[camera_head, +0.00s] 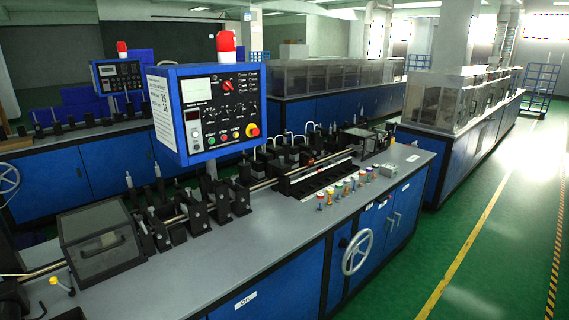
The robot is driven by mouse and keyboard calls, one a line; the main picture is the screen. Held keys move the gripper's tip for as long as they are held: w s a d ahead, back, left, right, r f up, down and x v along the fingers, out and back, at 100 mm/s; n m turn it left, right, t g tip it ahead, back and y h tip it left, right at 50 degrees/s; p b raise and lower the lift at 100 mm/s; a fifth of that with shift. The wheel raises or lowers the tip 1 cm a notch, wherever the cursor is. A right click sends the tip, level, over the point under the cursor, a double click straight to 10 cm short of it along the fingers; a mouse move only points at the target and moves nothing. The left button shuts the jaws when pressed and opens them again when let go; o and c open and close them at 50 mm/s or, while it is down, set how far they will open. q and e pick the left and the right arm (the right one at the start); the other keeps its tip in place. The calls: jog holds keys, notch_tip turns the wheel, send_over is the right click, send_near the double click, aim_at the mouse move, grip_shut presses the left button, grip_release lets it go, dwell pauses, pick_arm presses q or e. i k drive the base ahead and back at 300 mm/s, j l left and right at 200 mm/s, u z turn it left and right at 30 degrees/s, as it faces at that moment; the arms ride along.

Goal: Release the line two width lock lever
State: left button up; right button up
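No part marked as the line two width lock lever can be made out, and I cannot tell which line is line two. A small lever with a yellow knob (55,282) stands at the near left end of the front bench (215,265). Several small posts with coloured knobs (345,188) stand in a row near the bench's front edge. A spoked handwheel (357,252) is on the bench's blue front. Neither of my grippers is in view.
A blue control panel (207,110) with a red beacon stands over the front bench. A second panel (117,76) stands on the line behind. The green floor (480,250) at right is clear.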

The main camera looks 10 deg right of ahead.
aim_at(386, 199)
jog(key=i+l+z, duration=0.15)
jog(key=i+l, duration=0.15)
jog(key=l, duration=0.2)
jog(key=i+l+z, duration=0.2)
jog(key=l, duration=0.3)
jog(key=i+l, duration=0.8)
jog(key=l, duration=0.2)
jog(key=i+l+z, duration=0.15)
jog(key=i+l, duration=0.6)
jog(key=l, duration=0.3)
jog(key=i+l, duration=0.85)
jog(key=l+z, duration=0.05)
jog(key=l, duration=0.05)
